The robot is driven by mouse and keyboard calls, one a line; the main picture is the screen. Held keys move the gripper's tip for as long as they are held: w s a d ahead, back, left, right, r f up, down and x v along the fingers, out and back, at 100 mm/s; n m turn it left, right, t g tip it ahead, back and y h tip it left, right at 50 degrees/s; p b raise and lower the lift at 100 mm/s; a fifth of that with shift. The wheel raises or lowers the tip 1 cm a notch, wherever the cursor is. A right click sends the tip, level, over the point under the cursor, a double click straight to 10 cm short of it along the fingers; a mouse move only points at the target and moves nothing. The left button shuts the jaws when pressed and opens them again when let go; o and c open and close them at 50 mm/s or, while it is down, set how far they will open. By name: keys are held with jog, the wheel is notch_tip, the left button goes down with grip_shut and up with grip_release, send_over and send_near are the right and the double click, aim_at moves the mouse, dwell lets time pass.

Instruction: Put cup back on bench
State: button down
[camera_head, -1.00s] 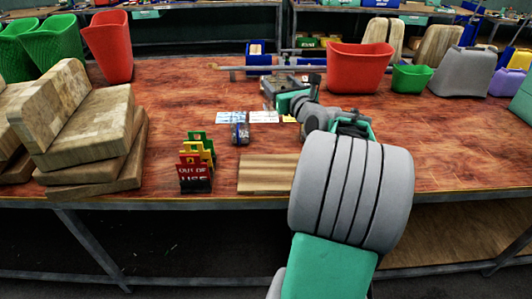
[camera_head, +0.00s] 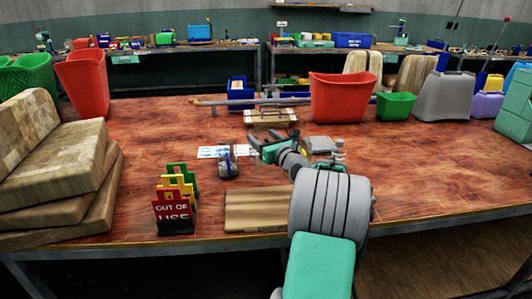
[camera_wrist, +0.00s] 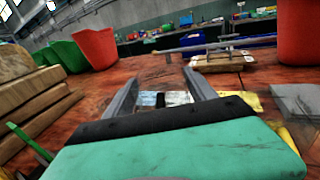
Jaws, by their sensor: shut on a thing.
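My gripper (camera_head: 258,141) reaches out over the middle of the wooden-topped bench (camera_head: 420,185). In the wrist view its two fingers (camera_wrist: 160,82) stand apart, shut on the cup. The cup itself is hard to make out in either view; its shape and colour cannot be told. White cards lie beyond and below the fingers. I cannot tell the exact gap between the gripper and the bench top.
Left of my gripper stands a small blue and grey roll (camera_head: 228,163). Signs (camera_head: 176,200) and a wooden board (camera_head: 254,207) are nearer. A wooden block (camera_head: 270,116), red bin (camera_head: 350,98) and green bin (camera_head: 396,105) stand behind. Stacked wooden blocks (camera_head: 55,165) fill the left; bare bench lies right.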

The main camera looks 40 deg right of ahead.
jog(key=f, duration=0.1)
jog(key=d+f, duration=0.1)
jog(key=f, duration=0.1)
jog(key=f+b, duration=0.1)
jog(key=f, duration=0.1)
jog(key=shift+w+d, duration=0.1)
jog(key=shift+d, duration=0.2)
jog(key=shift+c, duration=1.5)
grip_release()
jog(key=shift+f, duration=0.1)
jog(key=v, duration=1.2)
jog(key=shift+p, duration=0.35)
